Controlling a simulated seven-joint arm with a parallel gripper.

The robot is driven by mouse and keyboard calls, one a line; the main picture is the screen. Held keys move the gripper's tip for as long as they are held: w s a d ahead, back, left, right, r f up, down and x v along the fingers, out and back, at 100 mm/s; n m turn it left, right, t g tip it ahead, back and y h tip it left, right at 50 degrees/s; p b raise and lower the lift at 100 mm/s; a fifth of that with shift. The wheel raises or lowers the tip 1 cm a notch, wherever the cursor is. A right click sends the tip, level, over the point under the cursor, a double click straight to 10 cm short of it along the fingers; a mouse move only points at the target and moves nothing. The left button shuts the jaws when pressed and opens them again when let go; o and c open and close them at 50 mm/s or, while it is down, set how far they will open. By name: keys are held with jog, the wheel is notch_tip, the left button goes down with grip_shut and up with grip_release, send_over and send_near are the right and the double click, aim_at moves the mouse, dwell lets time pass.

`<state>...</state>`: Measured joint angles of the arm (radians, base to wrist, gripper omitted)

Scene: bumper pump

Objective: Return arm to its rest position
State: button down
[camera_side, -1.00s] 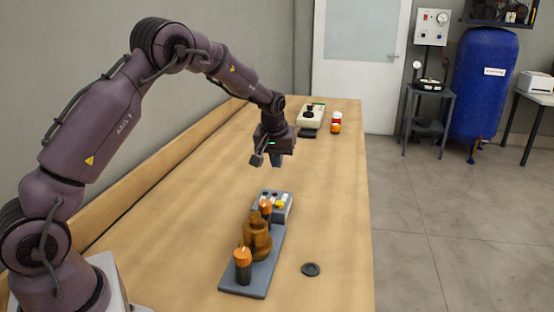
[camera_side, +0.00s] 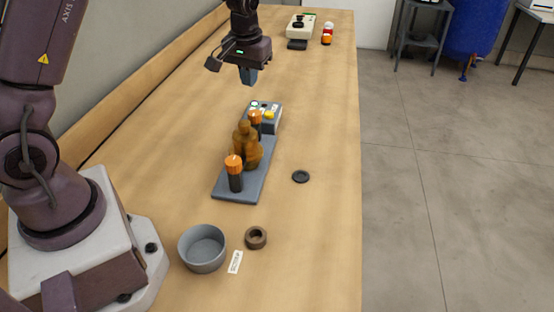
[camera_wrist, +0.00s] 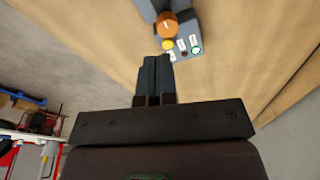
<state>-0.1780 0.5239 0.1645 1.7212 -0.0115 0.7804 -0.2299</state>
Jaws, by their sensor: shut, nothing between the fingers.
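My gripper (camera_side: 248,76) is shut and empty. It hangs above the table, beyond the far end of the grey pump fixture. In the wrist view its fingers (camera_wrist: 155,72) are pressed together. The fixture's base plate (camera_side: 230,190) carries an amber bottle-shaped part (camera_side: 246,148) between two orange-topped dark posts, the near one (camera_side: 235,175) and the far one (camera_side: 255,122). A grey control box (camera_side: 270,112) with a yellow button (camera_side: 269,115) is at the far end. The box also shows in the wrist view (camera_wrist: 190,46), clear of the fingers.
A grey bowl (camera_side: 202,250), a brown ring (camera_side: 256,238) and a white label (camera_side: 235,262) lie near my base. A dark disc (camera_side: 301,176) lies right of the fixture. A beige device (camera_side: 299,26) and a red-orange item (camera_side: 327,34) stand at the back. The table's right side is mostly clear.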

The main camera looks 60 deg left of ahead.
jog(key=s+d+r+m+t, duration=0.1)
jog(key=s+d+r+m, duration=0.1)
jog(key=s+d+r, duration=0.3)
jog(key=s+d+r+m+t, duration=0.2)
jog(key=s+d+r, duration=0.2)
jog(key=s, duration=0.6)
jog(key=s+d+r+m+t+h, duration=0.1)
jog(key=s+d+r+m, duration=0.1)
jog(key=s+d+r, duration=0.3)
jog(key=shift+s+d+r+t, duration=0.3)
jog(key=shift+s+r, duration=0.1)
jog(key=shift+s, duration=0.85)
